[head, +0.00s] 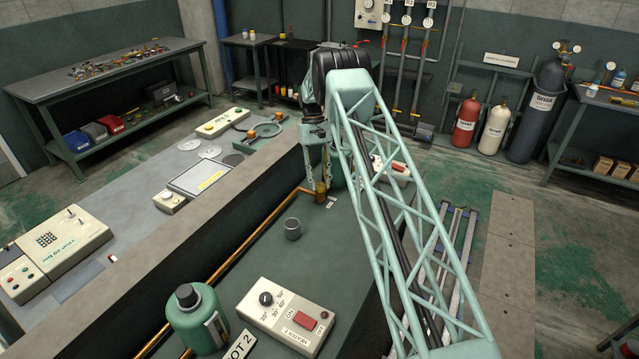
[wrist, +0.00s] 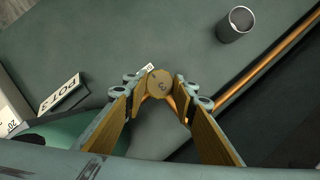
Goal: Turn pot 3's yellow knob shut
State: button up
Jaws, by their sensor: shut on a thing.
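In the head view my gripper (head: 319,172) points down at the brass valve (head: 320,188) on the pipe. Pot 3 is a green vessel (wrist: 62,137) at the lower left of the wrist view, partly hidden by my finger. The POT 3 sign (wrist: 62,92) stands beside it. Whether the knob is turned open or shut cannot be told.
A small grey cup (head: 292,228) stands on the bench; it also shows in the wrist view (wrist: 236,24). A copper pipe (head: 255,235) runs along the bench. Another green pot (head: 197,318) and a heater box (head: 287,315) stand in front, near the POT 2 sign (head: 240,346).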

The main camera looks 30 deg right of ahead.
jog(key=o, duration=0.8)
jog(key=shift+o, duration=0.2)
jog(key=shift+r, duration=0.1)
jog(key=a+v, duration=0.1)
jog(key=v, duration=1)
jog(key=shift+w+d+r, duration=0.2)
jog(key=shift+d+r, duration=0.15)
jog(key=shift+d, duration=0.15)
